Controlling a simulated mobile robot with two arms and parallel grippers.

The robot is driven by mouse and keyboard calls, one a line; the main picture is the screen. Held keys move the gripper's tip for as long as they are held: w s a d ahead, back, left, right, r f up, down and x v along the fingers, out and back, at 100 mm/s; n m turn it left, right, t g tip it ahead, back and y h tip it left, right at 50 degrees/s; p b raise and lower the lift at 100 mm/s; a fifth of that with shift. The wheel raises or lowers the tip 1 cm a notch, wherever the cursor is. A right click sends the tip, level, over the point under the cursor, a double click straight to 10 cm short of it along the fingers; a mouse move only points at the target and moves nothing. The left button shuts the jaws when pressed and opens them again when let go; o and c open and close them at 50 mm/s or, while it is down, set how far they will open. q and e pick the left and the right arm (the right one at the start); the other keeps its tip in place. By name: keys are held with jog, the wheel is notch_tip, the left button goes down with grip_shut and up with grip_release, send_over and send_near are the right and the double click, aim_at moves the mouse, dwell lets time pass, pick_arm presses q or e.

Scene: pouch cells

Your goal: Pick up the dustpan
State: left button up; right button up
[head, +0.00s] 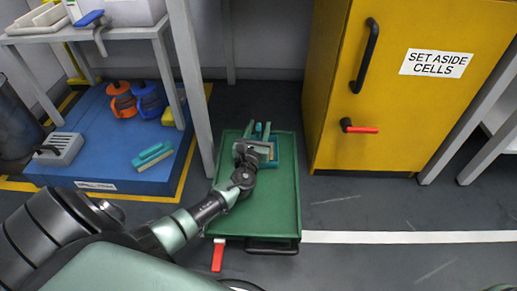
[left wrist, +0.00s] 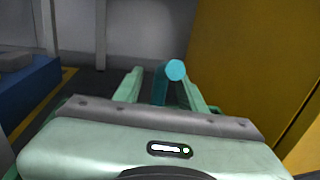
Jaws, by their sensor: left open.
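A teal dustpan (head: 273,164) lies on the green cart tray (head: 271,205), partly hidden under my left wrist in the head view. My left gripper (head: 258,130) is over it, pointing toward the far end of the tray. In the left wrist view, the round end of a teal handle (left wrist: 175,70) stands between the two green fingers of my left gripper (left wrist: 163,84). My right gripper is out of view.
A yellow cabinet (head: 410,115) stands right of the cart. On the left, a blue platform (head: 95,157) under a grey table (head: 100,33) bears a teal brush (head: 152,157) and orange and blue containers. A table leg stands close to the cart's left side. Floor is clear at right.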

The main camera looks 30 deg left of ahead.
pick_arm(q)
grip_shut()
jog(key=shift+r, duration=0.15)
